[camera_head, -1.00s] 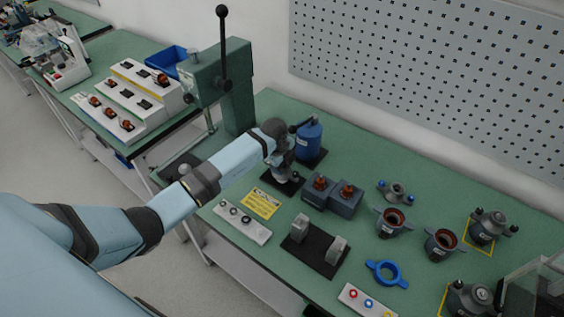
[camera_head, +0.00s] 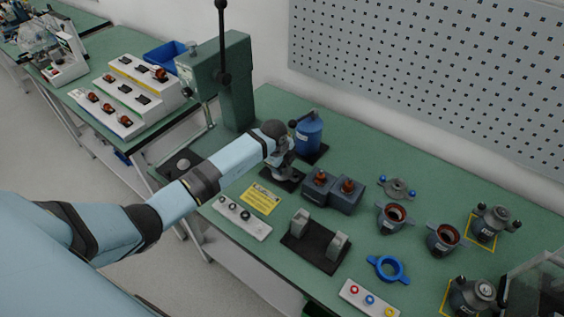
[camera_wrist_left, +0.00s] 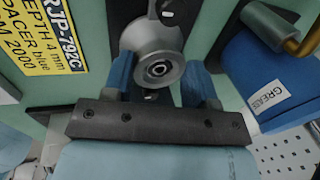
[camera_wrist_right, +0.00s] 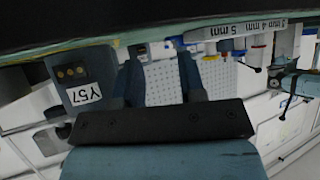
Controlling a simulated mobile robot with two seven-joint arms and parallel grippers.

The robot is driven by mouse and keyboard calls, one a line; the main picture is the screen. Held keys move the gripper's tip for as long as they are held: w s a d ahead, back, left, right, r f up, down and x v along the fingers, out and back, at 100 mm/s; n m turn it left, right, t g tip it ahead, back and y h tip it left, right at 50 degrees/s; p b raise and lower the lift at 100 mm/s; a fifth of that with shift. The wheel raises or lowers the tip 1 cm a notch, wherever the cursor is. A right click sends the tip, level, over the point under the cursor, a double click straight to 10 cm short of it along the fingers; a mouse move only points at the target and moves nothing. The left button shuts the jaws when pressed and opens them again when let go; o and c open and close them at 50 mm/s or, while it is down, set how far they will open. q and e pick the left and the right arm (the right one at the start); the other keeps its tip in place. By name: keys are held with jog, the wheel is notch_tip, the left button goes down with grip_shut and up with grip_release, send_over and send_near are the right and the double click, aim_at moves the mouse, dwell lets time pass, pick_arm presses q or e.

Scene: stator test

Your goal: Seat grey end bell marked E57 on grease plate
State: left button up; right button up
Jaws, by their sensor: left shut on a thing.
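My left gripper (camera_head: 287,160) is over the black grease plate (camera_head: 297,186), beside the blue grease can. In the left wrist view its two blue fingers (camera_wrist_left: 160,82) are shut on a round grey end bell (camera_wrist_left: 148,42) with a bearing bore in its middle. The end bell also shows under the gripper in the head view (camera_head: 283,173), at or just above the plate; I cannot tell whether it touches. Its marking is not readable. My right gripper (camera_wrist_right: 160,85) is outside the head view; its fingers are apart with nothing between them.
The blue grease can (camera_head: 308,135) stands close behind the gripper. A green press (camera_head: 236,85) is to the left. Two grey blocks (camera_head: 333,190) stand right of the plate, a yellow card (camera_head: 261,198) in front.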

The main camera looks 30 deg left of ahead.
jog(key=shift+f, duration=0.15)
pick_arm(q)
jog(key=o, duration=1.1)
jog(key=shift+r+p, duration=0.2)
jog(key=shift+p, duration=0.1)
pick_arm(e)
jog(key=shift+a+r, duration=0.1)
jog(key=shift+r, duration=0.1)
pick_arm(q)
jog(key=p+v, duration=0.8)
jog(key=shift+r, duration=0.35)
jog(key=shift+v, duration=2.35)
pick_arm(e)
notch_tip(320, 180, up, 7)
jog(key=shift+d+m, duration=0.3)
jog(key=shift+d, duration=0.1)
pick_arm(q)
jog(key=shift+s+f, duration=0.1)
pick_arm(e)
jog(key=shift+s+f, duration=0.1)
jog(key=shift+f, duration=0.1)
